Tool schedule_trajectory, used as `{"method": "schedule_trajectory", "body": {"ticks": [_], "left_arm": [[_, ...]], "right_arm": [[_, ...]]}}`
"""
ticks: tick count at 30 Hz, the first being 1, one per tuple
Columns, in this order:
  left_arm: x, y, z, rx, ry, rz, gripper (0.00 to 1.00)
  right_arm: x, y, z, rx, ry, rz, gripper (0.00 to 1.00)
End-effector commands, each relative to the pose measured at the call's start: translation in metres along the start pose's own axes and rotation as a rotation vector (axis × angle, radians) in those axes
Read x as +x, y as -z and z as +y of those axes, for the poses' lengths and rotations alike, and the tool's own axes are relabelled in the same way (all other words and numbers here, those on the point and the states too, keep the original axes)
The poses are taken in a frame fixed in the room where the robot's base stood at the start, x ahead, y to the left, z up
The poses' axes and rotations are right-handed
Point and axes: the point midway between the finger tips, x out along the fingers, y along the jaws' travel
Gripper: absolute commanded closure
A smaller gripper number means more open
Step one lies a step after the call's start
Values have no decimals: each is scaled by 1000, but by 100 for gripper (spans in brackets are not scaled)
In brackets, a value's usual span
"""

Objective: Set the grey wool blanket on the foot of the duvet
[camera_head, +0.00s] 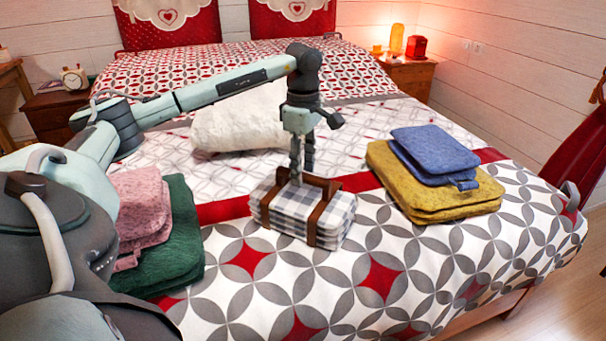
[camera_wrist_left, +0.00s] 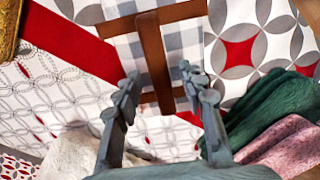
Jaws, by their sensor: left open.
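The grey wool blanket appears as a folded grey-and-white checked bundle (camera_head: 333,220) with brown leather straps and a handle, lying flat on the foot of the duvet (camera_head: 440,262). My left gripper (camera_head: 302,172) comes down from above at the bundle's far side, close to the strap handle. In the left wrist view my left gripper (camera_wrist_left: 158,82) is open, its two fingers on either side of a brown strap over the checked cloth (camera_wrist_left: 186,38). I cannot tell whether the fingers touch it. My right gripper is not in view.
A blue folded blanket (camera_head: 433,150) lies on a mustard one (camera_head: 420,195) to the right. A pink one (camera_head: 140,200) lies on a green one (camera_head: 185,235) to the left. A white fluffy bundle (camera_head: 235,122) lies behind. The duvet's near right part is clear.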

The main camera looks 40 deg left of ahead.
Motion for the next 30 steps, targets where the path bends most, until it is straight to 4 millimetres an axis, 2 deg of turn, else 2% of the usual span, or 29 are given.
{"method": "schedule_trajectory", "body": {"ticks": [1,6,13,18,27,30], "left_arm": [[-13,-1,1,0,-6,-3,60],[-51,-1,1,0,-6,-3,60],[-88,-1,1,0,-4,-3,60],[-98,0,0,0,-1,-1,60],[-99,0,0,0,-1,-2,60],[-92,-14,2,12,-4,-35,60]], "right_arm": [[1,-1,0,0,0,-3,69],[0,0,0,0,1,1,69],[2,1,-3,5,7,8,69],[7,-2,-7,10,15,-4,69],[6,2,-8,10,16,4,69],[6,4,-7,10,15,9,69]]}}
